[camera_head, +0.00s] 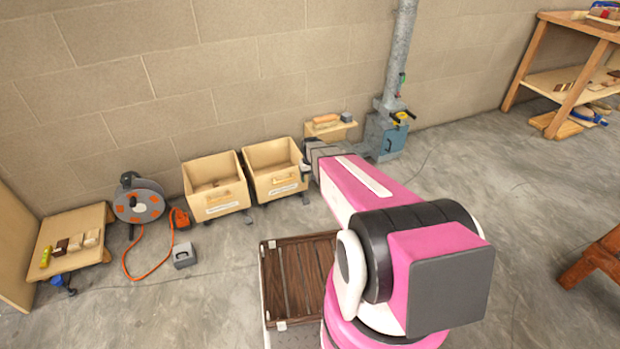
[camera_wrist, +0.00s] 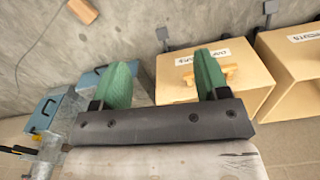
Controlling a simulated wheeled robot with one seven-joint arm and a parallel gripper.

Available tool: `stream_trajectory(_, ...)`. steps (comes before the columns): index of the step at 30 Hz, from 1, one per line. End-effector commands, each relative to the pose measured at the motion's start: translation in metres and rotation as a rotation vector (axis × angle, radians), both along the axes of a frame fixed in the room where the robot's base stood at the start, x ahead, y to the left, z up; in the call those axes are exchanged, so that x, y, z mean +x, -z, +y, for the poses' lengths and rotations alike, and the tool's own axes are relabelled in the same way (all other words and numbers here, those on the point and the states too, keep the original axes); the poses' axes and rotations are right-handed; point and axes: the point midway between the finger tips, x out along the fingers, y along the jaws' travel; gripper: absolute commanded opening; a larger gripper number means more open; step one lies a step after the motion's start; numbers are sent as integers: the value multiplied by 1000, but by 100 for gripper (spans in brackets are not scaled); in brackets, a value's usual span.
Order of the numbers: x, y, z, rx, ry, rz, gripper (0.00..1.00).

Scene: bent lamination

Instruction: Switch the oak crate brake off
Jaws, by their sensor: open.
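Two pale wooden crates stand against the wall in the head view, the left crate (camera_head: 212,188) and the right crate (camera_head: 272,170). Their labels are too small to read there, so I cannot tell which is the oak one. A dark pedal-like part shows low at the front of the left crate (camera_head: 247,218). Dark foot parts show by the nearer crate (camera_wrist: 165,38) and by the other (camera_wrist: 269,10). My gripper (camera_wrist: 162,60) is open and empty, its green fingers beside the nearer crate.
A blue-grey box (camera_head: 385,137) at a metal duct stands right of the crates. A cable reel (camera_head: 138,202) and a small grey box (camera_head: 183,256) lie left. A brown slatted platform (camera_head: 292,275) is in front. The floor before the crates is otherwise mostly clear.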

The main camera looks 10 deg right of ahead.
Motion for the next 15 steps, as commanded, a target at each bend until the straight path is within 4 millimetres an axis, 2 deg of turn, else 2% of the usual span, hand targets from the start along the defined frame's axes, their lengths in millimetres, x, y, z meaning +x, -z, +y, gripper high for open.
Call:
stream_trajectory(10,3,2,0,0,-1,0,68)
stream_trajectory(13,16,16,0,0,-8,1,68)
stream_trajectory(15,31,34,-1,0,-16,1,68)
